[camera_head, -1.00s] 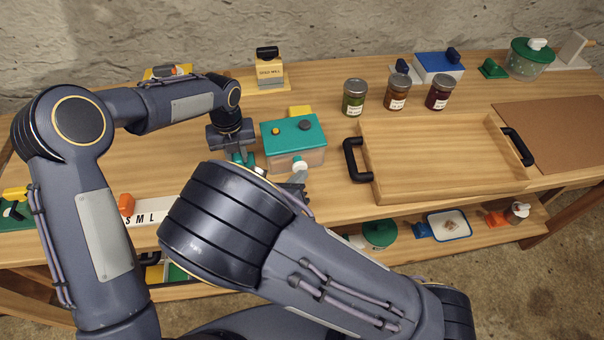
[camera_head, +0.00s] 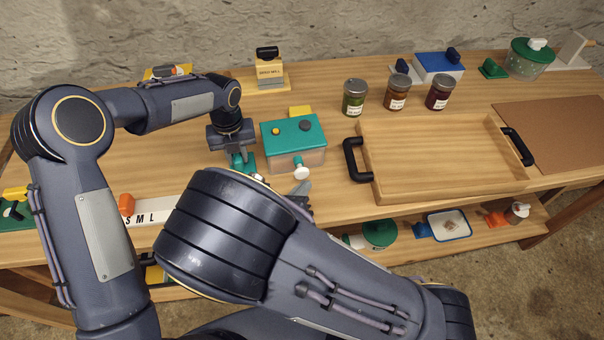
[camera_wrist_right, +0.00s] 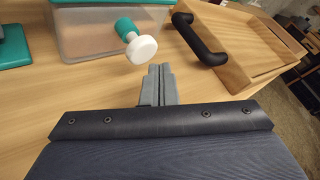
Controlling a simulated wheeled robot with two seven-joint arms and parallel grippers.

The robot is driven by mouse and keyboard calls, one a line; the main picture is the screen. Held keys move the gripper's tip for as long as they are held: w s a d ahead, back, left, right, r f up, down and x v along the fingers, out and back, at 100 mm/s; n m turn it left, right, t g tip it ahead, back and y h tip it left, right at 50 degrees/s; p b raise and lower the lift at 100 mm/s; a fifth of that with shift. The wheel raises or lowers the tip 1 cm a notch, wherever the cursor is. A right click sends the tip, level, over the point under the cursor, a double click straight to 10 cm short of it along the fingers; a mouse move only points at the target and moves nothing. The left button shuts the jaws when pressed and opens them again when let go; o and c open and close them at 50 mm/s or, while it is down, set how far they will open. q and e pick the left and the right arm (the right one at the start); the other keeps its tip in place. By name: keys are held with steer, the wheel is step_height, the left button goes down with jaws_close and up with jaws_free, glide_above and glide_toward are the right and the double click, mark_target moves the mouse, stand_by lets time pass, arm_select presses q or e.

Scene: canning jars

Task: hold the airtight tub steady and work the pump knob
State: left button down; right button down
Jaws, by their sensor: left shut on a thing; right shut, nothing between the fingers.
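The airtight tub (camera_head: 308,157) has a clear body and a teal lid with a small yellow button and a dark knob. It stands on the table, also in the right wrist view (camera_wrist_right: 85,38). Its white pump knob (camera_head: 301,173) sticks out of the front on a teal stem, clear in the wrist view (camera_wrist_right: 142,50). My left gripper (camera_head: 241,160) is shut on a teal piece at the tub's left; whether it joins the tub is unclear. My right gripper (camera_wrist_right: 160,72) is shut and empty, just right of and in front of the knob, apparently not touching.
A wooden tray (camera_head: 440,160) with black handles (camera_head: 353,160) stands close to the right. Three jars (camera_head: 397,92) stand behind it. A lettered strip (camera_head: 150,215) lies at the front left. My right arm hides part of the front edge.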

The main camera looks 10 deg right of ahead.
steer(key=shift+s+d, duration=0.2)
steer(key=shift+s, duration=2.35)
stand_by(1.0)
steer(key=s, duration=0.3)
steer(key=shift+s+d, duration=0.15)
steer(key=shift+s, duration=0.2)
steer(key=shift+w+a, duration=0.15)
steer(key=shift+w, duration=2.1)
steer(key=shift+w+a, duration=0.15)
steer(key=shift+w, duration=2.05)
steer(key=shift+w, duration=0.1)
steer(key=shift+w, duration=0.3)
